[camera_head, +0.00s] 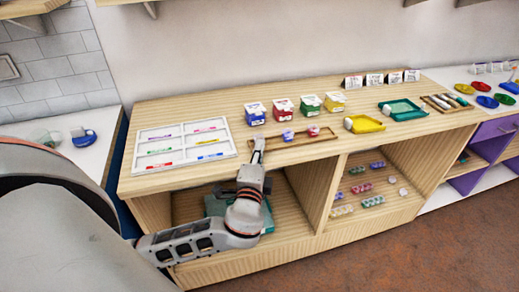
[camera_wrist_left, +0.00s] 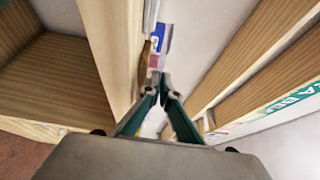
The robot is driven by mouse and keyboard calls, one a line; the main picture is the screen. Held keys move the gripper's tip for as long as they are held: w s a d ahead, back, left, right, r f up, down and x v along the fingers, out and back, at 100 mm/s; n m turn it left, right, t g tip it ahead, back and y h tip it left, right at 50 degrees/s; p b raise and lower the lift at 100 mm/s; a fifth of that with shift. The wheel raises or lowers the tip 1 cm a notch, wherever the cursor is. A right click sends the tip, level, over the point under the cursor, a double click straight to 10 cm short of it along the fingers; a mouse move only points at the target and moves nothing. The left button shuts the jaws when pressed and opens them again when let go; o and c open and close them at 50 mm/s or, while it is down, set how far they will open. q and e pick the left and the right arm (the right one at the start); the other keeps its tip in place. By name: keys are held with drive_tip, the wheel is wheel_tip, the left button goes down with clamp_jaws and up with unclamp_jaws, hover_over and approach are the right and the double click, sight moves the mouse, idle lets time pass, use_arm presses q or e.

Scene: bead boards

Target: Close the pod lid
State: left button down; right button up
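Two small rounded items, one purple (camera_head: 288,135) and one red (camera_head: 313,131), sit on a narrow wooden tray (camera_head: 291,144) near the front of the counter. They look like pods, but they are too small for me to tell whether a lid is up. My left gripper (camera_head: 259,145) is at the left end of this tray, left of the purple item and apart from it. In the left wrist view its two fingers (camera_wrist_left: 159,86) come close together with nothing visible between them. A pinkish item (camera_wrist_left: 155,61) shows just beyond the fingertips. My right gripper is out of view.
Blue (camera_head: 255,117), red, green and yellow boxes stand behind the tray. A white sectioned board (camera_head: 184,128) lies left. A yellow tray (camera_head: 364,125) and a green tray (camera_head: 403,112) lie right. Open shelves (camera_head: 370,186) are below the counter.

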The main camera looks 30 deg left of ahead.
use_arm(q)
drive_tip(key=c, duration=2.3)
unclamp_jaws()
drive_tip(key=shift+c, duration=0.2)
drive_tip(key=v, duration=0.8)
